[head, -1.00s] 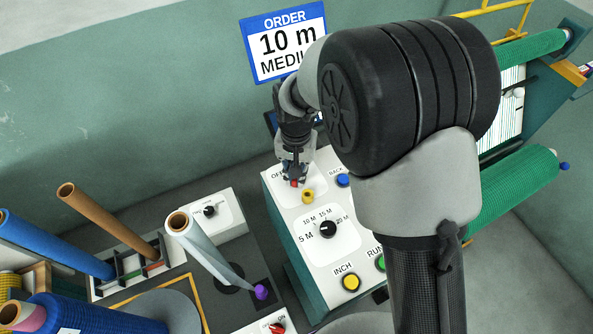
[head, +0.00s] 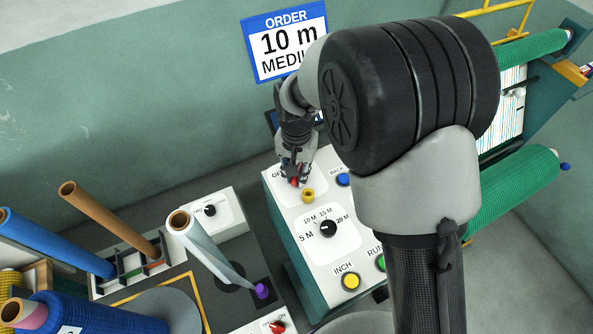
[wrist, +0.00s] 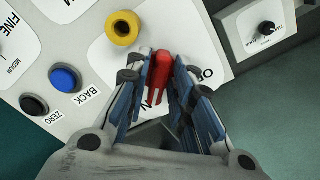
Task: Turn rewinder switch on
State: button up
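The red switch knob (wrist: 159,77) stands on a white panel plate with a partly covered OFF label, near the top of the white control console (head: 287,211). Its handle also shows as a small red spot in the head view (head: 294,182). My gripper (wrist: 160,70) is over the knob, with blue-padded fingers close on both sides of it; they appear shut on it. The fingers hide part of the plate and its lettering. A clear ON reading at the knob cannot be made out.
A yellow knob (wrist: 122,28) sits close beside the gripper, with the blue BACK button (wrist: 65,78) and black ZERO button (wrist: 34,105) beyond. A black length dial (head: 328,228) and yellow INCH button (head: 351,281) lie lower. Another red switch (head: 277,327) is at the bottom.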

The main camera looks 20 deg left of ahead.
jog(key=shift+o, duration=0.9)
notch_tip(320, 180, up, 12)
dwell(0.3)
